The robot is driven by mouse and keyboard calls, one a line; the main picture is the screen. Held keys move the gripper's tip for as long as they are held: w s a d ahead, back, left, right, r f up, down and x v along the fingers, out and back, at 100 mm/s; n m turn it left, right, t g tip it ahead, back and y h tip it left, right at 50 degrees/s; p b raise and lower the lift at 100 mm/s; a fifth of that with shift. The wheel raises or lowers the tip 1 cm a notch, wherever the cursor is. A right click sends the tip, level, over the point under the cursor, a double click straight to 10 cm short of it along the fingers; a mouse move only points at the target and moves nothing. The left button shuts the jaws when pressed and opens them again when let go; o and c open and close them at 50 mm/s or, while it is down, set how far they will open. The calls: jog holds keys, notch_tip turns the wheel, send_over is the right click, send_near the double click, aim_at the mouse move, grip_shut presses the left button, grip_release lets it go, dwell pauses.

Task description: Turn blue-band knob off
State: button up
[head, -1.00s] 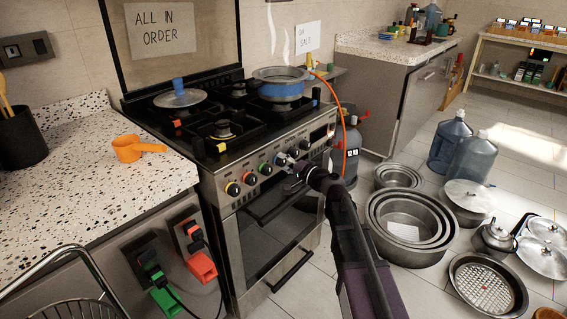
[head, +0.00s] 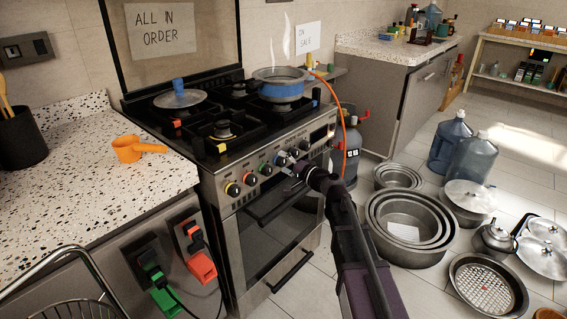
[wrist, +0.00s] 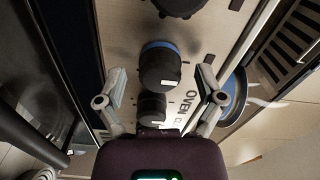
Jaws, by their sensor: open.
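The blue-band knob (head: 281,159) is on the stove's front panel, right of the green-band knob (head: 265,168). In the wrist view the blue-band knob (wrist: 160,66) is a dark cylinder with a blue ring at its base and a pale mark on its face. My gripper (head: 291,169) is just in front of the panel. In the wrist view my gripper (wrist: 162,72) is open, with one finger on each side of the knob and gaps between. A smaller dark knob (wrist: 152,107) lies nearer the palm, beside the word OVEN.
A lidded pan (head: 180,97) is at the back left. The oven handle (head: 290,271) is below the panel. An orange hose (head: 343,115) runs to a gas cylinder (head: 346,150). Nested pots (head: 408,256) crowd the floor right.

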jog(key=shift+s, duration=0.1)
jog(key=v, duration=1.1)
jog(key=shift+s+d, duration=0.25)
jog(key=shift+d, duration=0.1)
jog(key=s+f+n+g+h, duration=0.5)
jog(key=s+f+g, duration=0.3)
jog(key=f, duration=0.4)
jog(key=s+d+f+g+h, duration=0.3)
jog(key=s+d+f+h, duration=0.3)
jog(key=s+d+h, duration=0.5)
notch_tip(320, 180, up, 29)
jog(key=d+y+p, duration=0.1)
jog(key=p, duration=2.9)
jog(key=shift+w+d+y, duration=0.2)
jog(key=shift+w+y, duration=0.2)
jog(key=shift+r, duration=0.1)
